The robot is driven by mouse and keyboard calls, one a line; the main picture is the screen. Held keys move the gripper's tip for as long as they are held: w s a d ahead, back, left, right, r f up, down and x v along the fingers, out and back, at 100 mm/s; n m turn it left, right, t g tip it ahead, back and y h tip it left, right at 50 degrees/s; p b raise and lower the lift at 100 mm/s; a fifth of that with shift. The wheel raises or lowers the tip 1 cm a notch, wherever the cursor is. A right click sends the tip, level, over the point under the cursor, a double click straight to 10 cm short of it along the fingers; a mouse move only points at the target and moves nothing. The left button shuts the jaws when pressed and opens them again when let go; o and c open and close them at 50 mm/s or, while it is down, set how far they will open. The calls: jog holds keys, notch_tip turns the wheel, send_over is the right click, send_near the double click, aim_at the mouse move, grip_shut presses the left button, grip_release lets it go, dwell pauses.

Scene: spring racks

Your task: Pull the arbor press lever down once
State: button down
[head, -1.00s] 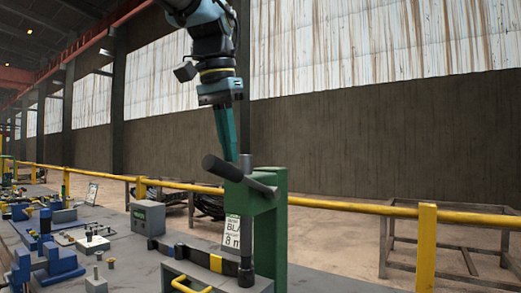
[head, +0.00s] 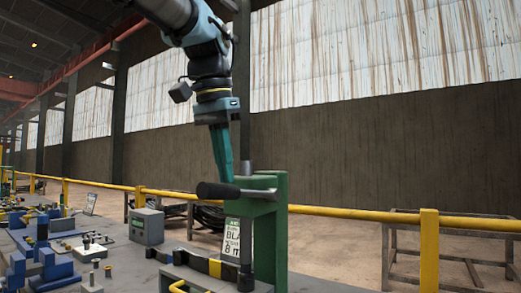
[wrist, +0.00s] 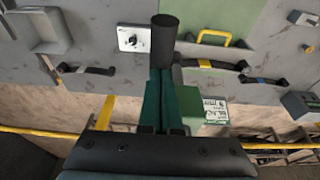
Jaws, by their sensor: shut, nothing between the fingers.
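The arbor press (head: 270,230) is a green upright frame at the near edge of the bench in the head view. Its lever has a dark grip (head: 217,190) at the left end and a grey rod running right to the press head, now close to level. A vertical dark ram (head: 246,245) stands in front of the frame. My gripper (head: 227,179) points down with its green fingers shut and empty. Its tips are at the top of the lever by the grip, seemingly touching it. In the wrist view the dark grip (wrist: 163,38) shows just beyond the fingertips (wrist: 163,75).
A grey bench (head: 110,270) with blue fixtures and small parts extends left. A grey box (head: 146,226) and a sign (head: 231,240) stand beside the press. A yellow rail (head: 340,212) runs behind, with a metal frame table (head: 450,222) at right.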

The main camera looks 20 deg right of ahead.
aim_at(224, 196)
jog(key=shift+s+a+f+b, duration=0.1)
jog(key=shift+f+b, duration=0.9)
jog(key=shift+f, duration=0.85)
jog(key=shift+f, duration=0.15)
jog(key=shift+f+b, duration=0.6)
jog(key=shift+f, duration=0.05)
jog(key=r+p, duration=0.2)
jog(key=w+d+r+p, duration=0.1)
jog(key=r+p, duration=0.3)
jog(key=shift+w+d+r, duration=0.15)
jog(key=shift+d+r, duration=0.05)
jog(key=shift+d, duration=0.1)
jog(key=shift+s+a+r, duration=0.35)
jog(key=shift+s+a, duration=0.35)
jog(key=shift+a, duration=0.15)
jog(key=shift+s+a+r, duration=0.3)
jog(key=shift+s+a, duration=0.4)
jog(key=shift+a, duration=0.15)
jog(key=shift+s+a+b, duration=0.1)
jog(key=shift+a+b, duration=0.1)
jog(key=shift+b, duration=0.4)
jog(key=shift+s+a+b, duration=0.1)
jog(key=shift+a+b, duration=0.05)
jog(key=shift+b, duration=0.75)
